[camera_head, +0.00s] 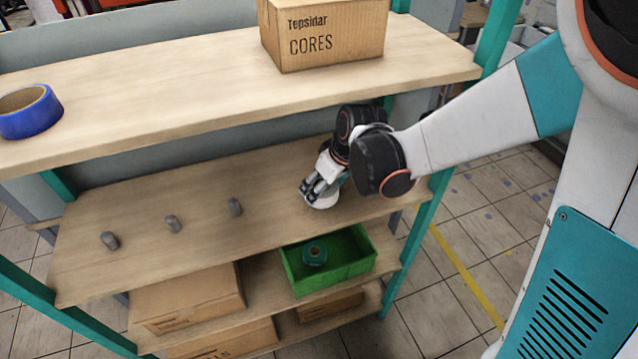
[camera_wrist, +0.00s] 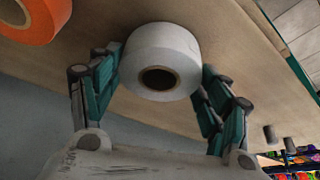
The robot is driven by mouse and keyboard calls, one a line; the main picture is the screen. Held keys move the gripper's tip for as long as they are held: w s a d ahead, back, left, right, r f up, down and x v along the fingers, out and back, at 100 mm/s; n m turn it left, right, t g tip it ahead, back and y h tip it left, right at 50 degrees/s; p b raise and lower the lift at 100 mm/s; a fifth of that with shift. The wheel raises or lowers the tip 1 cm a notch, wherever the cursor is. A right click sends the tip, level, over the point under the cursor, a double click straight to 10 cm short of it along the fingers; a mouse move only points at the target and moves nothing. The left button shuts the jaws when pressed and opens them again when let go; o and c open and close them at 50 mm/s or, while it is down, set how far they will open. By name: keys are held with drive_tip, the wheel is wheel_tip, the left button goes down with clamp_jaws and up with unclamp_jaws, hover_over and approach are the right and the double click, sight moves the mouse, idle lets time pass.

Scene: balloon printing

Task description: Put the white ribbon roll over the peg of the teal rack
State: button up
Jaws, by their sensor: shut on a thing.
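The white ribbon roll (camera_wrist: 160,45) fills the space between my gripper's (camera_wrist: 160,72) two teal finger pads in the wrist view, its brown core hole facing the camera. In the head view my gripper (camera_head: 319,190) is low over the right part of the middle shelf, with the white roll (camera_head: 322,201) at its tips. I cannot tell whether the roll touches the shelf. The teal rack (camera_head: 408,240) carries three bare grey pegs on that shelf: left (camera_head: 110,241), middle (camera_head: 172,224) and right (camera_head: 235,207). The roll is right of all three, apart from them.
An orange roll (camera_wrist: 38,18) is close by in the wrist view. The upper shelf (camera_head: 190,85) overhangs and holds a blue roll (camera_head: 30,112) and a CORES box (camera_head: 325,35). Below are a green bin (camera_head: 330,283) with a dark teal roll (camera_head: 315,253), and cardboard boxes (camera_head: 190,300).

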drive_tip(key=shift+w+a+f+b, duration=0.3)
drive_tip(key=shift+w+a+f, duration=0.3)
drive_tip(key=shift+w+f, duration=0.15)
drive_tip(key=shift+s+d, duration=0.1)
drive_tip(key=shift+f, duration=0.1)
drive_tip(key=shift+f, duration=0.15)
drive_tip(key=o, duration=1.1)
